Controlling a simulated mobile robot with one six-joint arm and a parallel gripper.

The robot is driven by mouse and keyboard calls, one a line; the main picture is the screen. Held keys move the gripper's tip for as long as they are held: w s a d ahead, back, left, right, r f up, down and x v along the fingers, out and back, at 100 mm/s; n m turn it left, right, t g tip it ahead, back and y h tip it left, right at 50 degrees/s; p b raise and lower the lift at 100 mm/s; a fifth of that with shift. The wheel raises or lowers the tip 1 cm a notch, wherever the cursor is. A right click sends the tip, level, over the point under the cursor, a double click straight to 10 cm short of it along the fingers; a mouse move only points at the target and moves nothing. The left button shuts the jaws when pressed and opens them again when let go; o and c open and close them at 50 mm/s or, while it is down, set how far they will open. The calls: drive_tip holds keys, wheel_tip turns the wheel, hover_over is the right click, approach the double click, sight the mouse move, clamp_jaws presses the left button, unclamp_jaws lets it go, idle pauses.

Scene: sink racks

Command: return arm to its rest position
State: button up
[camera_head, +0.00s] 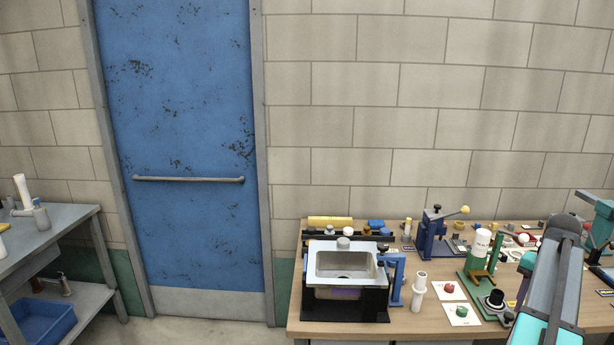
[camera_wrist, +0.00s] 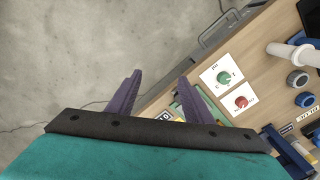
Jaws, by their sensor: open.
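My gripper (camera_wrist: 159,76) shows in the wrist view as two purple fingers standing apart, with nothing between them. The fingers point over bare concrete floor beside the edge of the wooden table (camera_wrist: 259,40). In the head view, my arm, grey and teal, reaches up from the bottom right corner over the right part of the table (camera_head: 300,329). The gripper itself cannot be made out in the head view.
On the table stand a metal sink in a black frame (camera_head: 312,262), a white bottle (camera_head: 419,291), a blue press (camera_head: 428,240) and a green stand (camera_head: 478,277). Cards with a red knob (camera_head: 449,289) and a green knob (camera_head: 461,311) lie in front. A grey bench (camera_head: 60,231) stands left.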

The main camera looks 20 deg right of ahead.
drive_tip(key=w+a+f+n+g+y, duration=0.15)
drive_tip(key=w+a+f, duration=0.25)
drive_tip(key=a+f, duration=0.45)
drive_tip(key=w+a+f+n+t+h, duration=0.15)
drive_tip(key=w+a+f, duration=0.25)
drive_tip(key=a+f, duration=0.4)
drive_tip(key=a+f+n+g+y, duration=0.15)
drive_tip(key=a+f+n, duration=0.25)
drive_tip(key=a+f, duration=1.15)
drive_tip(key=s+a+f+n+g, duration=0.1)
drive_tip(key=s+a+f+n, duration=0.15)
drive_tip(key=a+f, duration=0.4)
drive_tip(key=s+a+f+n+g, duration=0.15)
drive_tip(key=s+a+f, duration=0.25)
drive_tip(key=a, duration=0.6)
drive_tip(key=s+a+f+n+g, duration=0.1)
drive_tip(key=s+a+f, duration=0.2)
drive_tip(key=s+a, duration=0.2)
drive_tip(key=s+a+f+n+h, duration=0.1)
drive_tip(key=s+a+f, duration=0.3)
drive_tip(key=s, duration=0.5)
drive_tip(key=shift+s+a+n+g, duration=0.3)
drive_tip(key=shift+a+n+g, duration=0.15)
drive_tip(key=shift+n, duration=0.15)
drive_tip(key=shift+h, duration=0.25)
drive_tip(key=shift+c, duration=0.4)
